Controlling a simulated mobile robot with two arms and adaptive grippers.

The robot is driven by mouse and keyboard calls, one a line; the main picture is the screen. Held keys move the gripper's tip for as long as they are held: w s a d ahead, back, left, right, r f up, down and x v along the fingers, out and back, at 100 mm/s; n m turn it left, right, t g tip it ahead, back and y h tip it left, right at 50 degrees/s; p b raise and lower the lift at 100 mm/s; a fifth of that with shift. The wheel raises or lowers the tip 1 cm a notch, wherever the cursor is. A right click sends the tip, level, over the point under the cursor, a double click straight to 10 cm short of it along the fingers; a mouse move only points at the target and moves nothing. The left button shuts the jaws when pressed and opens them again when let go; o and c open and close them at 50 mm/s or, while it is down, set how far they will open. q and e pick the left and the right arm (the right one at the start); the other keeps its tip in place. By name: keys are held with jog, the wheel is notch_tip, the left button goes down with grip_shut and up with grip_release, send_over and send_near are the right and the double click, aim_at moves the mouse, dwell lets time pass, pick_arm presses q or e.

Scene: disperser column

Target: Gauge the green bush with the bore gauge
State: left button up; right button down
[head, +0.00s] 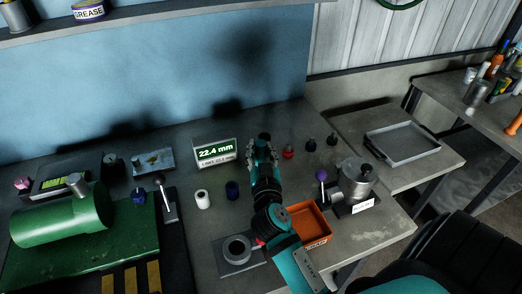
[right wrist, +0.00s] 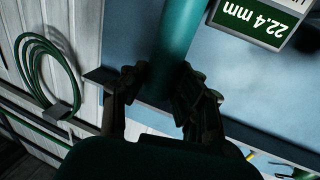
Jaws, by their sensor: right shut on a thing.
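My right gripper (head: 262,142) is over the middle of the bench, right of the display. In the right wrist view its two fingers (right wrist: 158,92) are shut on a green cylinder, which I take for the green bush (right wrist: 175,35). In the head view the bush is hard to tell from the teal gripper. A display (head: 215,152) stands upright at the back of the bench and reads 22.4 mm; it also shows upside down in the right wrist view (right wrist: 255,15). I cannot tell for sure which part is the bore gauge. My left gripper is not in view.
A grey ring on a plate (head: 237,250) and an orange tray (head: 318,222) are nearer. Small red and black knobbed pieces (head: 311,145) and a metal pot (head: 357,180) stand right.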

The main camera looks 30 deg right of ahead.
jog(key=shift+r, duration=0.2)
jog(key=shift+r+p, duration=2.05)
jog(key=shift+r, duration=0.35)
dwell(0.3)
